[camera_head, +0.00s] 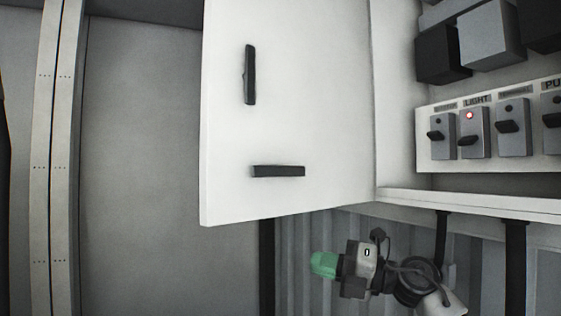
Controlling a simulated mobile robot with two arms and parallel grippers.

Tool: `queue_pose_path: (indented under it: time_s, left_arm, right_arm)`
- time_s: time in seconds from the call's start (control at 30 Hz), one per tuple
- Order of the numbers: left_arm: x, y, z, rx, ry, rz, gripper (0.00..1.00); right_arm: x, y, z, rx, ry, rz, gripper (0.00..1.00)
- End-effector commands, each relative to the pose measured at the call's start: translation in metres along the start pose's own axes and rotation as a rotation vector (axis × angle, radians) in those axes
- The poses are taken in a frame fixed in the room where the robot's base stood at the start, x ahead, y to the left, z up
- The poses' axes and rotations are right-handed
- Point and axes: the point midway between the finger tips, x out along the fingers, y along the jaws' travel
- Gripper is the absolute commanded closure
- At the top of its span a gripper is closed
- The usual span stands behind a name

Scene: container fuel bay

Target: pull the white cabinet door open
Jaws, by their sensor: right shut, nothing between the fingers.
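The white cabinet door (310,120) stands open, swung out to the left of the cabinet. The face turned to me carries a black upright bar (250,75) and a black level bar (278,171) lower down. The white cabinet (397,110) is open to view on the right, with switches inside. My right gripper (322,264), with green fingertips, is below the door's lower edge, apart from it in the picture. It is shut and empty, pointing left. My left gripper is not in view.
Inside the cabinet is a panel with several grey switches (474,133); the one labelled LIGHT has a red lamp lit. Dark boxes (440,54) sit above it. A plain grey wall panel (140,160) is left of the door. Dark conduits (515,265) run down below the cabinet.

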Motion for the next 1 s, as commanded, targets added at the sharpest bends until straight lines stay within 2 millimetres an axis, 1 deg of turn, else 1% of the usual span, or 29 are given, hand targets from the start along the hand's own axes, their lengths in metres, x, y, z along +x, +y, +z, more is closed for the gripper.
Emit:
queue_pose_path:
  time_s: [0.03, 0.07, 0.1, 0.17, 0.2, 0.27, 0.3, 0.4, 0.5, 0.6, 0.73, 0.87, 1.0]
  left_arm:
    - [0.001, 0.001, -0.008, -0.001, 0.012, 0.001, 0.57]
    - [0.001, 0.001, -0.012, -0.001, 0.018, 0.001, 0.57]
    - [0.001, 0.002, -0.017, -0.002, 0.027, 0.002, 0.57]
    - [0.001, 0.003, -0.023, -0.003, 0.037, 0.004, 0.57]
    - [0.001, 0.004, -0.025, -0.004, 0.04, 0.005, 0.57]
    - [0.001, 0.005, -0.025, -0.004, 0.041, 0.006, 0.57]
    - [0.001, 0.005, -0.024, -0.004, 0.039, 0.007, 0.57]
    - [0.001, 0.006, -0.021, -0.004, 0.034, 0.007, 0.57]
    - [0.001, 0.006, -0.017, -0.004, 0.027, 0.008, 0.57]
    - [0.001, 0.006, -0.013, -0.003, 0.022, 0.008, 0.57]
    - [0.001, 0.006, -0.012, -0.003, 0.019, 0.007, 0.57]
    - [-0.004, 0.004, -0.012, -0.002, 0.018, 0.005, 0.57]
    - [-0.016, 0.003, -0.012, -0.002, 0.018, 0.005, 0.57]
  right_arm:
    - [0.002, 0.039, -0.003, -0.117, 0.048, -0.036, 1.0]
    - [0.003, 0.057, -0.006, -0.178, 0.072, -0.062, 1.0]
    - [0.003, 0.08, -0.011, -0.258, 0.103, -0.1, 1.0]
    - [0.001, 0.112, -0.018, -0.377, 0.138, -0.162, 1.0]
    - [-0.001, 0.132, -0.024, -0.455, 0.157, -0.207, 1.0]
    - [-0.006, 0.161, -0.031, -0.568, 0.174, -0.279, 1.0]
    - [-0.01, 0.178, -0.036, -0.639, 0.181, -0.327, 1.0]
    - [-0.022, 0.216, -0.046, -0.793, 0.175, -0.446, 1.0]
    - [-0.033, 0.245, -0.055, -0.908, 0.152, -0.545, 1.0]
    - [-0.042, 0.264, -0.06, -0.983, 0.129, -0.616, 1.0]
    - [-0.048, 0.275, -0.064, -1.027, 0.108, -0.663, 1.0]
    - [-0.041, 0.273, -0.061, -1.035, 0.107, -0.673, 1.0]
    - [-0.022, 0.262, -0.055, -1.033, 0.108, -0.671, 1.0]
